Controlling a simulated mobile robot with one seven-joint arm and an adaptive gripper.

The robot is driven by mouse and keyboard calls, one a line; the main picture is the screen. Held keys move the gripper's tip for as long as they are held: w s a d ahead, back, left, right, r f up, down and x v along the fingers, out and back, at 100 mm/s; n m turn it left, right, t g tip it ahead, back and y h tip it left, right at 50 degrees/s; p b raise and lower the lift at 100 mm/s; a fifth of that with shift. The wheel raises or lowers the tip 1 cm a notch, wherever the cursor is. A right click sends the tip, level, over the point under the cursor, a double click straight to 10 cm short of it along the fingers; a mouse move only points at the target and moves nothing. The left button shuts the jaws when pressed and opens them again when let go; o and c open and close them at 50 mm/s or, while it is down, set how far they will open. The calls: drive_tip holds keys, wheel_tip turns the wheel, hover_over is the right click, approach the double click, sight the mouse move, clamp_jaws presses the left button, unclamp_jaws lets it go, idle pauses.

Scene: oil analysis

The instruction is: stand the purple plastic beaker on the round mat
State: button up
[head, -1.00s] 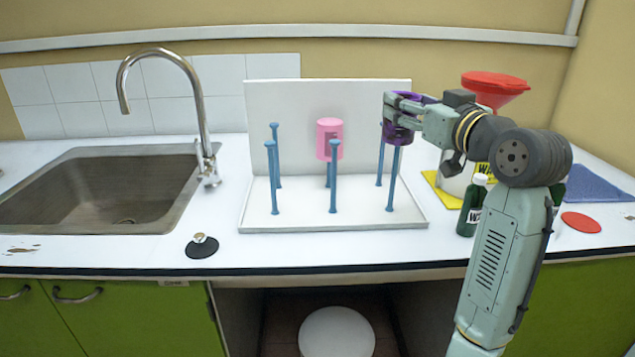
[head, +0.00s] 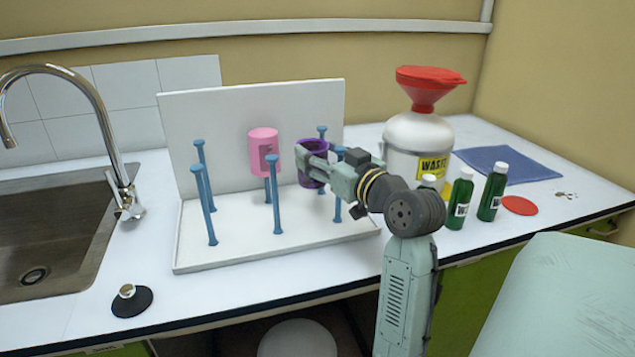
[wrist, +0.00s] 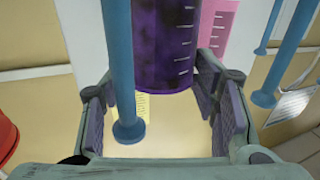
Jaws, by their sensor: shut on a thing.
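The purple beaker (head: 311,178) is at the right end of the white peg rack (head: 225,262) in the head view. My gripper (head: 318,164) reaches it from the right and is shut on it. In the wrist view the beaker (wrist: 165,45), with pale graduation marks, shows between my fingers. A blue peg (wrist: 119,60) crosses in front of the beaker there. I cannot tell whether the beaker is clear of the pegs. The red round mat (head: 519,205) lies flat and empty on the counter at the right, beyond the green bottles.
A pink beaker (head: 262,145) hangs on a rack peg. A white waste container (head: 405,135) with a red funnel (head: 428,85) and several green bottles (head: 492,190) stand between rack and mat. A blue cloth (head: 495,163) lies behind the mat. A sink (head: 60,235) is at left.

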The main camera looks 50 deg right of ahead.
sight(321, 184)
drive_tip(key=shift+f+p, duration=0.4)
drive_tip(key=shift+f, duration=3)
drive_tip(key=shift+f, duration=0.2)
drive_tip(key=o, duration=1.2)
drive_tip(key=shift+r, duration=0.1)
drive_tip(key=shift+r, duration=0.1)
